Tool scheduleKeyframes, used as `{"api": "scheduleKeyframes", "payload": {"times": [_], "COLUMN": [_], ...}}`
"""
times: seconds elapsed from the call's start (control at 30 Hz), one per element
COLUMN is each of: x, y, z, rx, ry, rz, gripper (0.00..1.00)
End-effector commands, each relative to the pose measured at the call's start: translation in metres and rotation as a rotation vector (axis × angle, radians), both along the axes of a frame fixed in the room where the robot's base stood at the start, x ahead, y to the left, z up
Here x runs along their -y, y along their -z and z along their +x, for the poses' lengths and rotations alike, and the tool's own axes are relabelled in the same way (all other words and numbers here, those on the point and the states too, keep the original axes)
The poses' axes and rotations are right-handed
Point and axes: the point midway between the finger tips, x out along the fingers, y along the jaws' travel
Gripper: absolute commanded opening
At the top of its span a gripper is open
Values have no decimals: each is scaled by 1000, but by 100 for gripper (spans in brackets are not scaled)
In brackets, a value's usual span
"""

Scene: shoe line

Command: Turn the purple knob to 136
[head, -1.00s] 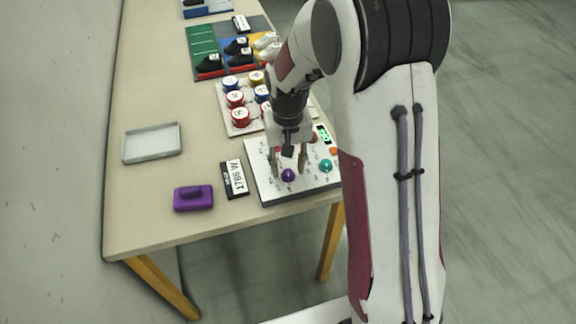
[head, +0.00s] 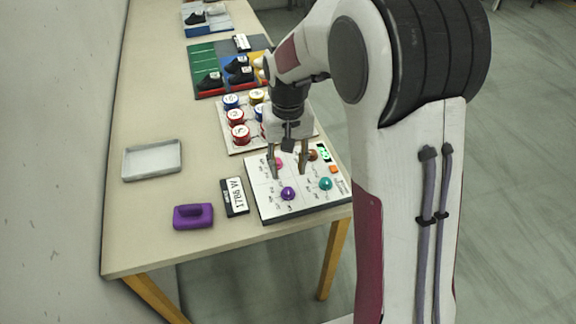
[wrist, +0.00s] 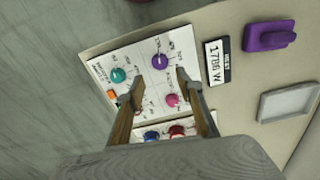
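The purple knob (head: 288,193) sits on the front left part of a white control panel (head: 266,208); it also shows in the wrist view (wrist: 160,62). My gripper (head: 289,172) is open above the panel, with its two fingers spread wide and nothing between them. It is behind the purple knob and apart from it. A teal knob (head: 325,184), a pink knob (head: 276,163) and a brown knob (head: 312,155) are on the same panel. A green display (head: 323,151) is lit at the panel's right; its digits are too small to read. The knob's dial marks are not legible.
A black-framed label (head: 235,197) and a purple block with a handle (head: 193,216) lie left of the panel. A grey tray (head: 152,160) is farther left. Behind the panel stands a board of colored cylinders (head: 238,135), then shoes on colored mats (head: 202,56).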

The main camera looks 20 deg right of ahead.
Motion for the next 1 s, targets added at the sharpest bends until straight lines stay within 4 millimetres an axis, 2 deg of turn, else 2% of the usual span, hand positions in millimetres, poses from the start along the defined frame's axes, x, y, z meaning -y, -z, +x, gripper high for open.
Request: {"api": "scheduleKeyframes", "payload": {"times": [0.4,0.7,1.0], "x": [0,0,0], "y": [-2,-2,14], "z": [0,0,-1], "rx": [-1,-1,-4], "ry": [-101,-101,-101], "rz": [0,0,0], "gripper": [36,36,36]}}
